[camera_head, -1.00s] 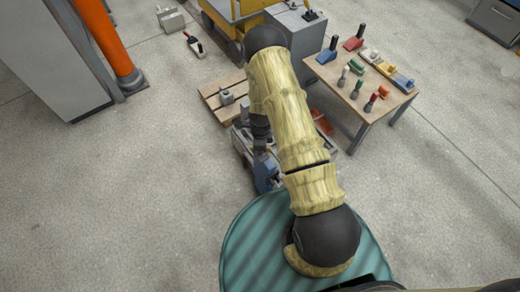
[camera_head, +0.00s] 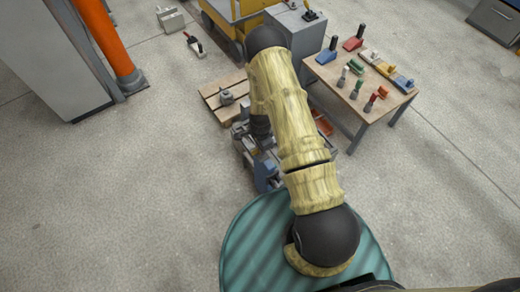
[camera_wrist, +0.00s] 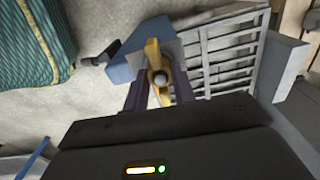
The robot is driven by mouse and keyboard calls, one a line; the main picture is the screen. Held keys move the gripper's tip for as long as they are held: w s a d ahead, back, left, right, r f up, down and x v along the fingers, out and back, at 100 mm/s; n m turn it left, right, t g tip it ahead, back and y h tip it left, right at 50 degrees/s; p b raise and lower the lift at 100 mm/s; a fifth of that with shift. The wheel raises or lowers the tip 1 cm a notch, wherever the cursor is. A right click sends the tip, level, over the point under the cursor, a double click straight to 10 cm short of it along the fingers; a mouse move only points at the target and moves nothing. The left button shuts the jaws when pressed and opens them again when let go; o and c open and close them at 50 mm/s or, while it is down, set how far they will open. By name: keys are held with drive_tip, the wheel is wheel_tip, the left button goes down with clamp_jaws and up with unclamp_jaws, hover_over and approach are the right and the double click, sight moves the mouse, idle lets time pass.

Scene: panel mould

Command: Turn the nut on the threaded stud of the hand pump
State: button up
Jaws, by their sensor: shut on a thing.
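In the wrist view, a yellow, elongated nut (camera_wrist: 153,53) with a round grey stud end (camera_wrist: 160,78) at its middle sits between the two dark fingers of my gripper (camera_wrist: 159,84). The gripper is shut on the nut. A blue block (camera_wrist: 124,66) of the pump lies just behind and left of it. In the head view, the blue-grey pump body (camera_head: 267,178) shows partly below my wrist. My arm hides the nut, the stud and the fingertips there.
A grey slatted grid (camera_wrist: 222,62) lies right of the nut. A wooden pallet (camera_head: 211,91) stands behind the pump. A table (camera_head: 341,80) with several coloured tools stands to the right.

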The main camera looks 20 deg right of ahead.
drive_tip(key=shift+s+f, duration=0.1)
drive_tip(key=shift+s, duration=0.1)
drive_tip(key=n, duration=0.3)
drive_tip(key=o, duration=1.1)
drive_tip(key=shift+c, duration=0.2)
drive_tip(key=shift+w, duration=0.1)
